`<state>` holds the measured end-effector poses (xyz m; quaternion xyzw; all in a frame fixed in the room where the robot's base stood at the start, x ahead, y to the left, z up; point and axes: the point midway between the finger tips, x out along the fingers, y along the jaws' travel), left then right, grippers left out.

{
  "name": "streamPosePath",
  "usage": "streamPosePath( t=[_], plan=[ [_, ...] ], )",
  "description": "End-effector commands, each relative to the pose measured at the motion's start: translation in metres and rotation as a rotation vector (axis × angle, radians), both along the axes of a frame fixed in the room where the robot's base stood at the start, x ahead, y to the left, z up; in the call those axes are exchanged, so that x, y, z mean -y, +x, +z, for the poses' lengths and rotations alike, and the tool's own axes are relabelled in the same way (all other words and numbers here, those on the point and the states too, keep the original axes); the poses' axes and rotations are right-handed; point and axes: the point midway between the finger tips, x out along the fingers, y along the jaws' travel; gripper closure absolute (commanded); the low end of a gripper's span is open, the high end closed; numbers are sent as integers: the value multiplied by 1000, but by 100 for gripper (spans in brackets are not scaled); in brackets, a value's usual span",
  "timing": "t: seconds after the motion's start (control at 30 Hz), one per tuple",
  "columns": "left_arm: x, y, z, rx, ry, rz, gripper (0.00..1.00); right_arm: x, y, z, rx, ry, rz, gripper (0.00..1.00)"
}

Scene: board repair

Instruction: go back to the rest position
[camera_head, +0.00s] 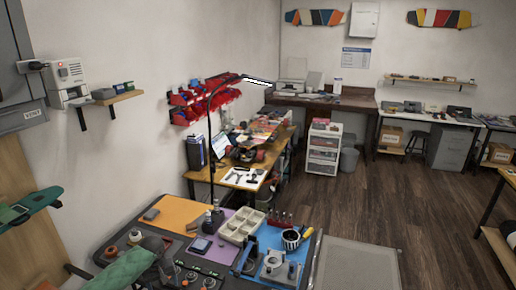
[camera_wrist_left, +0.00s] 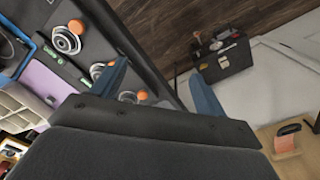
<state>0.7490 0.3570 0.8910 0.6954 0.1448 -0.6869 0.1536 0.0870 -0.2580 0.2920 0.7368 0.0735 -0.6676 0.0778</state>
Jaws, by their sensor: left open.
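My left gripper (camera_wrist_left: 160,88) shows in the left wrist view as two blue fingers spread wide apart on a dark grey palm. It is open, with nothing between the fingers. It hangs above the edge of the dark workbench (camera_wrist_left: 135,35), and round metal parts with orange pieces beside them (camera_wrist_left: 66,40) lie on the bench to its left. In the head view I cannot clearly make out the left gripper near the dark shape at the lower left. My right gripper is in neither view.
In the head view, the workbench holds an orange mat (camera_head: 178,212), a beige compartment tray (camera_head: 241,226) and a lamp (camera_head: 211,150). A green board (camera_head: 118,268) lies at the lower left. A black tool box (camera_wrist_left: 227,62) stands beyond the bench. The wooden floor (camera_head: 405,200) is clear at right.

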Motion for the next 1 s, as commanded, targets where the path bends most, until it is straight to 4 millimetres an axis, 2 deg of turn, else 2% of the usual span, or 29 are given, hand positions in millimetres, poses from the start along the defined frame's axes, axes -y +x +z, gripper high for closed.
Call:
streamPosePath(
  t=[0.27, 0.47, 0.57, 0.7, 0.77, 1.0],
  plan=[
    [18, -16, -54, 22, -19, -51, 26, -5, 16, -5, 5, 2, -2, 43],
    [38, -37, -111, 46, -38, -106, 26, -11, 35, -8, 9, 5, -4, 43],
    [52, -56, -152, 63, -50, -145, 26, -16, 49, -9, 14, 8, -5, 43],
    [73, -92, -220, 94, -63, -209, 26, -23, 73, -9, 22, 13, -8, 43],
    [81, -110, -248, 106, -66, -236, 26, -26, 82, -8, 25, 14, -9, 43],
    [111, -192, -353, 146, -62, -340, 26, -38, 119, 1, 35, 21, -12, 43]
  ],
)
